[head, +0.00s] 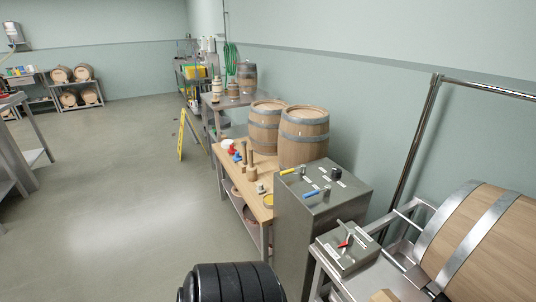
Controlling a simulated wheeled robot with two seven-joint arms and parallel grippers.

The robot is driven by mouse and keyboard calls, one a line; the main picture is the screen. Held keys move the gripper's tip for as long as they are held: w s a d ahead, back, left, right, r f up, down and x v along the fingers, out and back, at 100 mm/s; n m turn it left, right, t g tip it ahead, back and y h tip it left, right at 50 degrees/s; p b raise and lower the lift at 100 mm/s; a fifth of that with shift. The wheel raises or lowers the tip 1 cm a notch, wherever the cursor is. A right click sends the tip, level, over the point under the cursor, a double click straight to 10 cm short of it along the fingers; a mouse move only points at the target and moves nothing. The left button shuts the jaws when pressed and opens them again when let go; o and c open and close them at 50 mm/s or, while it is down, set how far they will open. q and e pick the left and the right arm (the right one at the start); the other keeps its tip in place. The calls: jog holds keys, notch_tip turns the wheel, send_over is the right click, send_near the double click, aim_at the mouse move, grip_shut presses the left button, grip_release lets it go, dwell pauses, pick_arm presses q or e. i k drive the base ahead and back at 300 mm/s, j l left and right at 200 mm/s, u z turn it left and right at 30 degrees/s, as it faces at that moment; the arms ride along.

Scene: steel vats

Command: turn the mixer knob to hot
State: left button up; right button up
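A steel box (322,205) stands right of centre. Its top bears a yellow lever (291,171), a blue lever (317,192) and a black knob (336,173), with small white labels. A smaller steel box (346,257) in front of it has a red-tipped lever (345,243) and white labels. The labels are too small to read, so I cannot tell which control is the mixer knob or which way is hot. Neither of my grippers is in view.
A wooden bench (258,197) with two barrels (303,137) stands behind the steel box. A big barrel (484,245) lies on its side at the right. A yellow floor sign (182,134) stands left of the bench. The floor (120,190) at left is open.

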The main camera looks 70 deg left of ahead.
aim_at(336, 172)
jog(key=u, duration=1.75)
jog(key=i+j+z, duration=0.15)
jog(key=j+z, duration=0.1)
jog(key=j, duration=0.15)
